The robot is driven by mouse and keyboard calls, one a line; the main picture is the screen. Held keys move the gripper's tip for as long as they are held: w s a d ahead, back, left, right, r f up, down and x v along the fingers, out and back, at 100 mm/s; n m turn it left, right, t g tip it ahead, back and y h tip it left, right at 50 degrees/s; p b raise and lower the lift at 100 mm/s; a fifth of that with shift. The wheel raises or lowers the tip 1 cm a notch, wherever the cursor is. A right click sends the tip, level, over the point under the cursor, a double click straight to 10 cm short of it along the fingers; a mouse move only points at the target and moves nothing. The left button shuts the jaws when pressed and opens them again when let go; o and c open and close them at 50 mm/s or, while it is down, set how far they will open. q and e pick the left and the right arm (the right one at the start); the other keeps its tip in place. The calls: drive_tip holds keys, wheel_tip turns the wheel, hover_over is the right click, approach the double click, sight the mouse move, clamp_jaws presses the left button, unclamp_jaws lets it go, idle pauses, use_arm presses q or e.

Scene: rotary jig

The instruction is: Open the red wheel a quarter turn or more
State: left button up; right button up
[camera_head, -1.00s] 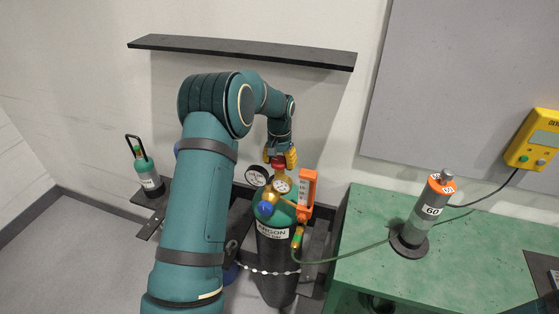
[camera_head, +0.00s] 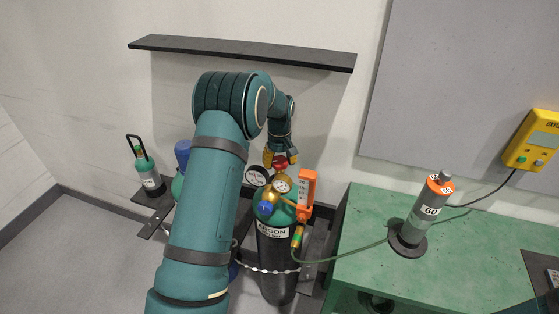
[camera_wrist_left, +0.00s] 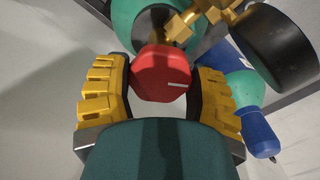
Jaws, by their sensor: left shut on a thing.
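The red wheel (camera_head: 280,163) sits on top of the gas cylinder (camera_head: 277,245) labelled ARGON, above its brass valve and gauges. It also shows in the left wrist view (camera_wrist_left: 160,74), with a small white mark on its edge. My left gripper (camera_head: 280,158) comes down from above, its yellow-padded fingers on opposite sides of the wheel. It is shut on the wheel, and the wheel's sides lie between the fingers in the left wrist view (camera_wrist_left: 163,85). My right gripper is not in view.
Gauges (camera_head: 282,186) and an orange upright device (camera_head: 307,189) stand close beside the valve. A hose runs to the green bench (camera_head: 450,260), which carries a grey-and-orange cylinder (camera_head: 426,212). A dark shelf (camera_head: 240,51) is on the wall above my arm.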

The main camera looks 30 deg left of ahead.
sight(279, 161)
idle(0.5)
use_arm(q)
drive_tip(key=o, duration=0.9)
drive_tip(key=shift+r, duration=0.1)
wheel_tip(279, 161, up, 7)
drive_tip(key=shift+r, duration=0.2)
